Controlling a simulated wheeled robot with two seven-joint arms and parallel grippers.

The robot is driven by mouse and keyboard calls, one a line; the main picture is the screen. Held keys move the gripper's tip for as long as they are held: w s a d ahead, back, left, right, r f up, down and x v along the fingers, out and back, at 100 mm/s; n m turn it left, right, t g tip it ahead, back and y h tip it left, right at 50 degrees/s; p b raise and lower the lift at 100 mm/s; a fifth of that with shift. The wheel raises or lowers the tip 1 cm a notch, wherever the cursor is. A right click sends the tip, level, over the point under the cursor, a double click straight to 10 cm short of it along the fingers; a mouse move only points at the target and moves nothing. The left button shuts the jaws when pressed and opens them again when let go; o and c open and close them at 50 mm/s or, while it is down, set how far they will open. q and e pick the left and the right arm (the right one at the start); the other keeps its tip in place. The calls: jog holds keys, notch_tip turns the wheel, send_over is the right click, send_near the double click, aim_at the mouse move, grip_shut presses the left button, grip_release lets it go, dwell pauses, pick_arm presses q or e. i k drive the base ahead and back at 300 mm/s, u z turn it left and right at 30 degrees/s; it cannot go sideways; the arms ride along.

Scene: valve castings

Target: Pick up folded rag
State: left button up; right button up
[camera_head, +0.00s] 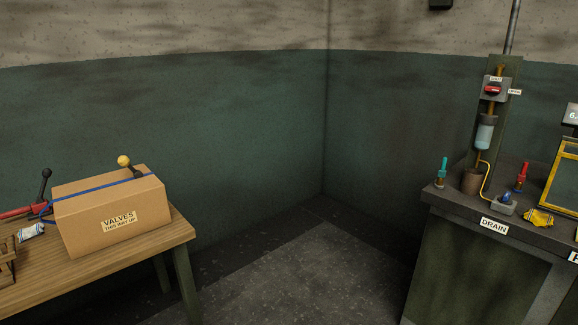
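No thing in the camera_head view is clearly a folded rag. A small crumpled-looking yellow item (539,218) lies on the dark bench at the right; I cannot tell whether it is cloth. A small whitish item with coloured marks (31,232) lies at the left of the wooden table, beside the carton; it is too small to identify. Neither of my grippers is in view.
The dark bench (455,205) holds a teal-topped valve (441,172), a red-topped valve (521,176) and a yellow-framed case (563,180). Open floor (300,270) lies between.

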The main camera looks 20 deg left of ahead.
aim_at(24, 234)
jog(key=u, duration=1.1)
jog(key=i, duration=1.1)
jog(key=u, duration=1.2)
